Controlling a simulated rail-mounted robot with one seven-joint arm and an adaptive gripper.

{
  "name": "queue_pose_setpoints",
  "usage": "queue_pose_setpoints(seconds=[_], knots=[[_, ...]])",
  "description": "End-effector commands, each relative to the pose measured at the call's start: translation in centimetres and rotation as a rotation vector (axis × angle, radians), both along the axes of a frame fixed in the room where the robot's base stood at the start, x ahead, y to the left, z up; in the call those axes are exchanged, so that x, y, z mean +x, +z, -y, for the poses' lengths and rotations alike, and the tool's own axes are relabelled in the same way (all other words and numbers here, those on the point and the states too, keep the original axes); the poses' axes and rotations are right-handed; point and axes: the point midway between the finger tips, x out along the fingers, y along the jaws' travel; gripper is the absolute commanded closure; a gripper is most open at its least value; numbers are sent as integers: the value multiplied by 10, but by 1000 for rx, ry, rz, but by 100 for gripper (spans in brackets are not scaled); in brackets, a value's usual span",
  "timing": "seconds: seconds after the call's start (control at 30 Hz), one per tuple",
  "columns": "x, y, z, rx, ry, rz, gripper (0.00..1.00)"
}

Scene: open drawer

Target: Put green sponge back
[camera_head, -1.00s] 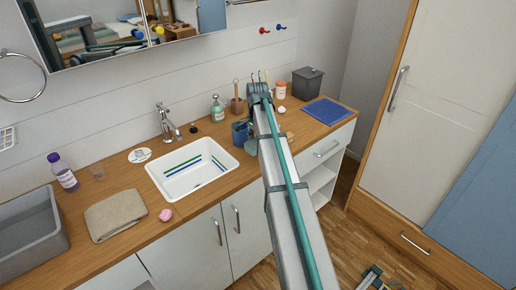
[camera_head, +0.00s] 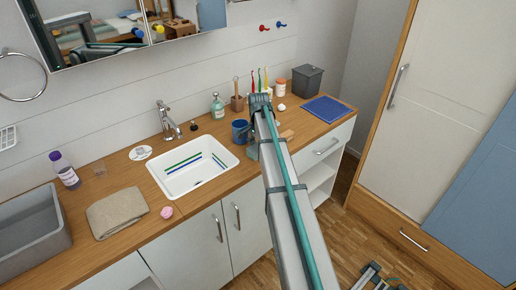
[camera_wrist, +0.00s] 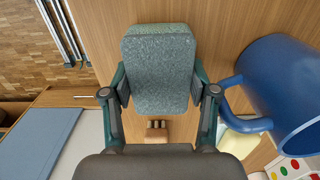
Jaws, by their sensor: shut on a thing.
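The green sponge (camera_wrist: 158,65), a grey-green speckled block, is between the two fingers of my gripper (camera_wrist: 159,85) in the wrist view. The gripper is shut on it, one finger at each side. The wooden counter lies beneath it; I cannot tell whether the sponge touches it. In the head view my arm hides most of the gripper, and a bit of the sponge (camera_head: 252,152) shows left of the arm, at the counter's front right of the sink (camera_head: 193,168).
A blue mug (camera_wrist: 280,85) stands close to the right finger, also visible in the head view (camera_head: 240,131). A small wooden item (camera_wrist: 157,133) lies near the fingers. A blue mat (camera_head: 326,109), a grey bin (camera_head: 307,83) and a cup of toothbrushes (camera_head: 266,94) stand farther right and back.

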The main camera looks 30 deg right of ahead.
Motion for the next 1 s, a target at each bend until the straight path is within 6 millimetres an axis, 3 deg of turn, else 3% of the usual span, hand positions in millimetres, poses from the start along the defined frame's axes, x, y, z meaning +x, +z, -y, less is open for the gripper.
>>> queue_pose_setpoints(seconds=[0.1, 0.57, 1.0], knots=[[0, 0, 0, 0, 0, 0, 31], [1, 9, 0, -1, 0, 1, 31], [3, 83, 2, 0, 0, 2, 31]])
